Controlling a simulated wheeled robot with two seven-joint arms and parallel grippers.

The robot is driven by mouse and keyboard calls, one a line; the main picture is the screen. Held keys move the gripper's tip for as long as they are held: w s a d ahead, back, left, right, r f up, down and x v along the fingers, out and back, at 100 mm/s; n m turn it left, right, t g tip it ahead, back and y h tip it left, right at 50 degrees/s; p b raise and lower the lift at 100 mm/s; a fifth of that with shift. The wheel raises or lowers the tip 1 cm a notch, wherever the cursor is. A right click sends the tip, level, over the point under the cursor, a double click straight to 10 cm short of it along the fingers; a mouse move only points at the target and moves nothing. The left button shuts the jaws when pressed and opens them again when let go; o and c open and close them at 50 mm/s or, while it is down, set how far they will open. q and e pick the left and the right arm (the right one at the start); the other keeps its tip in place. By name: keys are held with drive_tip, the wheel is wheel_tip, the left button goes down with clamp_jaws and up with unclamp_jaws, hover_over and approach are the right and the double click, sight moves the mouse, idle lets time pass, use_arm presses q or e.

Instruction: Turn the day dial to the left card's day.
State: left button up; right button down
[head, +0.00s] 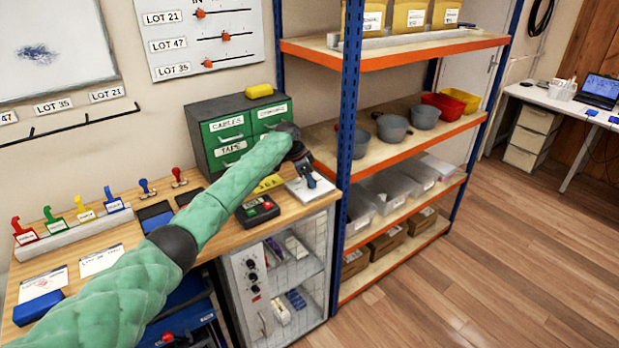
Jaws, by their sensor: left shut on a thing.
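My left arm reaches from the lower left across the bench. My left gripper (306,174) points down over a small pale plate (322,192) at the bench's right end. It is shut on a small dark thing there, probably the day dial, which the gripper mostly hides; its markings cannot be read. Two white printed cards lie at the bench's left end: the left card (43,282) and another card (101,259). Their print is too small to read. My right gripper is not in view.
A green drawer cabinet (230,142) stands behind my left gripper. A blue shelf post (349,95) rises close on the right. Several coloured stamps stand at left.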

use_arm(q)
drive_tip(key=shift+s+r+n+t+p, duration=0.15)
drive_tip(key=shift+n+t+p, duration=0.25)
drive_tip(key=shift+n, duration=0.5)
drive_tip(key=n+t+p, duration=0.1)
drive_tip(key=n, duration=0.2)
drive_tip(key=shift+d+n+y+p, duration=0.15)
drive_tip(key=shift+n+y+p, duration=0.25)
drive_tip(key=n+p, duration=0.1)
drive_tip(key=n, duration=0.1)
drive_tip(key=n+t+y+p, duration=0.1)
drive_tip(key=n, duration=0.2)
drive_tip(key=shift+s+d+y, duration=0.15)
drive_tip(key=shift+y, duration=0.15)
drive_tip(key=shift+d+n+t+y+p, duration=0.1)
drive_tip(key=shift+n+t+y+p, duration=0.5)
drive_tip(key=shift+n, duration=0.8)
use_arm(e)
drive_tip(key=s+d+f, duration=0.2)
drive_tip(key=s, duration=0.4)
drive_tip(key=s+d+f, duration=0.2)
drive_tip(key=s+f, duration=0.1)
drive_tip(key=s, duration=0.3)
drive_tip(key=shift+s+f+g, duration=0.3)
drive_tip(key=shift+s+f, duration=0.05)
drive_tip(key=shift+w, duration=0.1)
